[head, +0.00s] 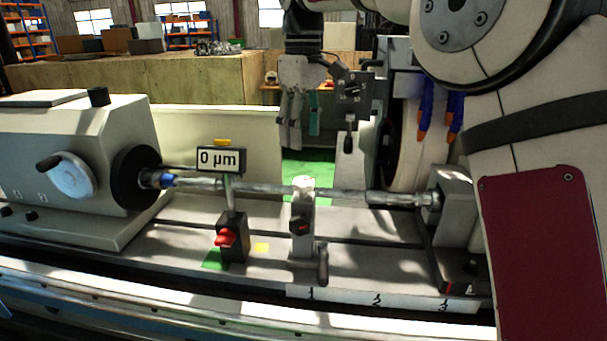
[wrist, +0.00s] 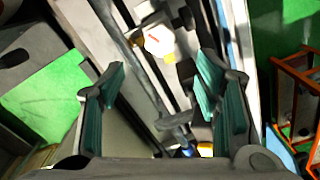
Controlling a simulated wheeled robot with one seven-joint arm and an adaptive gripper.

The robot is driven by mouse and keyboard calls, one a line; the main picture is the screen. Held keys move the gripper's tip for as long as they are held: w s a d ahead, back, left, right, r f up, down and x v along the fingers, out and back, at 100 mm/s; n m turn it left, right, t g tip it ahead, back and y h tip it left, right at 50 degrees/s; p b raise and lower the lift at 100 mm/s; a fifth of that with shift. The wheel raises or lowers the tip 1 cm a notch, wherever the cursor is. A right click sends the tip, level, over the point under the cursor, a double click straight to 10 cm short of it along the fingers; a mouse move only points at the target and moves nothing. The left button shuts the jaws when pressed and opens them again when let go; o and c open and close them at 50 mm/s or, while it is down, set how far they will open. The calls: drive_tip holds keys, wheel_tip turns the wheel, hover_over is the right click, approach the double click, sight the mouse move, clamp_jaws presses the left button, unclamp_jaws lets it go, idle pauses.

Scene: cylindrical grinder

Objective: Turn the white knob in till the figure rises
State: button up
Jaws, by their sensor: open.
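The white knob (head: 302,184) caps the small steady rest (head: 302,225) at mid-bar in the head view. In the wrist view the white knob (wrist: 158,40) shows a red line on its face, beyond and between the fingers. The display (head: 219,160) reads 0 µm. It stands left of the steady rest, on a post with a red knob. My gripper (head: 301,130) points down above and apart from the white knob. In the wrist view my gripper (wrist: 160,90) is open, with teal pads and nothing between them at the tips.
The long bar (head: 345,195) runs from the headstock chuck (head: 140,178) to the tailstock (head: 455,205). The grinding wheel (head: 405,150) and blue nozzles stand behind on the right. A yellow patch (head: 262,247) lies beside the steady rest. Space above the bar's middle is open.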

sight(303, 180)
wheel_tip(303, 180, down, 10)
drive_tip(key=shift+f+p, duration=0.15)
drive_tip(key=shift+p, duration=0.65)
drive_tip(key=c, duration=1.2)
